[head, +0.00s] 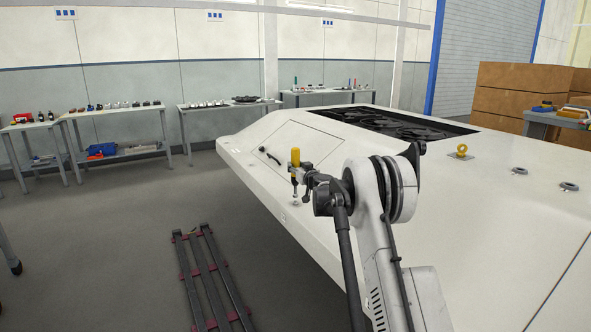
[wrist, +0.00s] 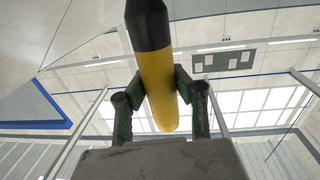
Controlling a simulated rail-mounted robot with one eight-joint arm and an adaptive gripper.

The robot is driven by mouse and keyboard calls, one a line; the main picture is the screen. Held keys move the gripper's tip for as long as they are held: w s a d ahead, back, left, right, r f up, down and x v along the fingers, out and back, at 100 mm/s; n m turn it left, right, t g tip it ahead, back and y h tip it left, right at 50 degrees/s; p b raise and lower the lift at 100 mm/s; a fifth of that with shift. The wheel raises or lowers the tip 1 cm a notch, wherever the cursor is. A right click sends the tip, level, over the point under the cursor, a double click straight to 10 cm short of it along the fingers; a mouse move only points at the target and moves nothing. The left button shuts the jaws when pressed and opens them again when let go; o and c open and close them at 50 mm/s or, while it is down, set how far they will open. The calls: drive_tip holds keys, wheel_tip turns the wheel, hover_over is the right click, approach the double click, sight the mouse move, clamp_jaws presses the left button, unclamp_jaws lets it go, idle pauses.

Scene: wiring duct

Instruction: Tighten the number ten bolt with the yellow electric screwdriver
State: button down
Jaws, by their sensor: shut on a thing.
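The yellow electric screwdriver (head: 295,158) stands upright near the left edge of the large white housing. My gripper (head: 300,176) is shut around its body. In the wrist view the screwdriver (wrist: 158,85) shows yellow with a black end, and the fingers of my gripper (wrist: 165,85) press on it from both sides. In the head view its lower end is just above a small bright bolt-like fitting (head: 296,203) on the housing. I cannot tell whether the two touch. No number is readable on the fitting.
The white housing (head: 470,220) fills the right, with a yellow lifting eye (head: 461,151) and a dark handle (head: 270,156). Tables with tools stand along the back wall, one of them a left-hand table (head: 110,115). A dark rail rack (head: 205,275) lies on the open floor.

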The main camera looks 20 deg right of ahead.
sight(297, 158)
drive_tip(key=shift+r+p, duration=0.7)
drive_tip(key=shift+r, duration=1.1)
drive_tip(key=shift+a, duration=0.1)
